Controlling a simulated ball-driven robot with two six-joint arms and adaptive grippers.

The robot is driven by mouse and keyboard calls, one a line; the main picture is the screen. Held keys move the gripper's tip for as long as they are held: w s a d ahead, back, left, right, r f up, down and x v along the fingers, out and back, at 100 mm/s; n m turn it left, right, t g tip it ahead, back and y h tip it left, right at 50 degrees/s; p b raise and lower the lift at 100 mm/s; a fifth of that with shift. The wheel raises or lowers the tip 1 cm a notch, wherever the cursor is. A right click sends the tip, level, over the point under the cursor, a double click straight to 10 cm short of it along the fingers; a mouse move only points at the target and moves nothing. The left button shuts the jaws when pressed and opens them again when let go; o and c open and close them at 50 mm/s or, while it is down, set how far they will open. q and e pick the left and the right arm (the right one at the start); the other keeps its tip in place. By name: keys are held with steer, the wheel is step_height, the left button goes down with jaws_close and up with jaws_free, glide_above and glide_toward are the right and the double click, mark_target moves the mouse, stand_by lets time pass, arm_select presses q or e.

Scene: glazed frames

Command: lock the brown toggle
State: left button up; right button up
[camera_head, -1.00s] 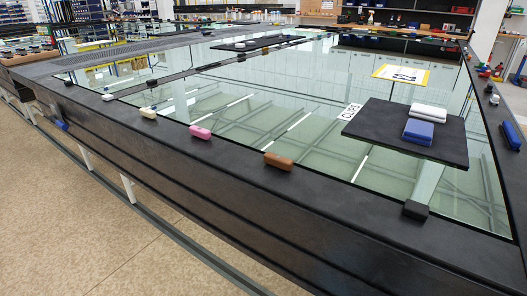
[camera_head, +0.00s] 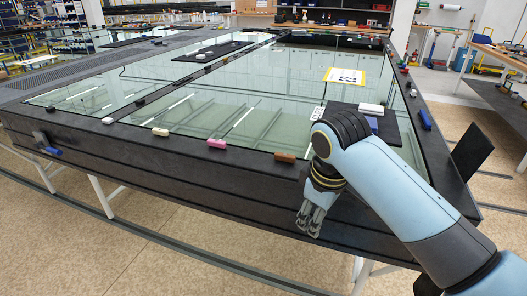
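The brown toggle (camera_head: 285,157) lies on the dark frame's front rim, along the near edge of the glass. Its lock state cannot be told from here. My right gripper (camera_head: 309,228) hangs in front of the black frame (camera_head: 170,180), fingers down, below and to the right of the brown toggle and apart from it. Its two fingers look close together, but the angle hides whether they are open. My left gripper is not in view.
A pink toggle (camera_head: 217,143) and a cream one (camera_head: 160,132) sit farther left on the same rim. A blue toggle (camera_head: 425,119) is on the right rim. A dark board (camera_head: 345,107) on the glass is partly behind my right arm. Floor is clear in front.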

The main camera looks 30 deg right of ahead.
steer(key=w+r, duration=0.2)
steer(key=w, duration=0.2)
step_height(320, 180, up, 11)
steer(key=n+g+y, duration=0.1)
steer(key=n+g, duration=0.1)
steer(key=n, duration=0.2)
glide_above(285, 155)
step_height(285, 155, down, 10)
steer(key=shift+r, duration=0.1)
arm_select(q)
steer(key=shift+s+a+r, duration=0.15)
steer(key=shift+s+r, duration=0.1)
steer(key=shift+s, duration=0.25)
arm_select(e)
jaws_close()
